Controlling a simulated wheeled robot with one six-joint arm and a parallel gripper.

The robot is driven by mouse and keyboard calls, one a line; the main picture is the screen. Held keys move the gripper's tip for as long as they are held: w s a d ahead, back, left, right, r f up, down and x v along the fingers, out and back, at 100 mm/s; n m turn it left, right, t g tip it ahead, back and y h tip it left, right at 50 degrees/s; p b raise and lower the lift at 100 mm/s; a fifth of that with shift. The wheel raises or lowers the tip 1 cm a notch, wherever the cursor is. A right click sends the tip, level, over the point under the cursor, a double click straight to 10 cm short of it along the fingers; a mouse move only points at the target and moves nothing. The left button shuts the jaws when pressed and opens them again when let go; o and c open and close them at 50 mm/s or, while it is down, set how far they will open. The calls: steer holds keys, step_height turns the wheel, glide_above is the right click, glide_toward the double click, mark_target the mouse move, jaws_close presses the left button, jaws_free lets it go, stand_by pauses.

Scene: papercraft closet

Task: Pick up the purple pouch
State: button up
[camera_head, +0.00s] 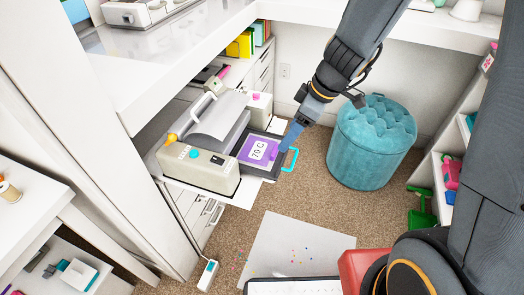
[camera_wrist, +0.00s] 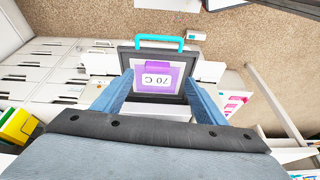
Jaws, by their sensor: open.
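The purple pouch (camera_head: 257,151) has a white label reading "70 C". It lies on a dark tray (camera_head: 271,172) with a cyan handle, at the front of a machine. My gripper (camera_head: 291,138) is just right of the pouch, pointing down toward it. In the wrist view the pouch (camera_wrist: 178,73) shows between the two blue fingers of my open gripper (camera_wrist: 160,90). Nothing is held. Whether a finger touches the pouch cannot be told.
The cream machine (camera_head: 200,168) with a raised grey lid stands left of the pouch on a pulled-out shelf. A teal tufted stool (camera_head: 370,145) stands at the right. A white counter (camera_head: 170,60) hangs over the back left. Brown carpet is open in front, with a speckled sheet (camera_head: 295,245).

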mark_target(275, 149)
steer(key=shift+n, duration=0.4)
steer(key=shift+w+a+x, duration=0.15)
steer(key=shift+w+x, duration=0.05)
steer(key=shift+x, duration=1.95)
steer(key=shift+w+a+x, duration=0.1)
steer(key=shift+w+x, duration=0.1)
steer(key=shift+x, duration=1.9)
steer(key=shift+r, duration=0.2)
steer(key=shift+c, duration=0.2)
steer(key=c, duration=1.1)
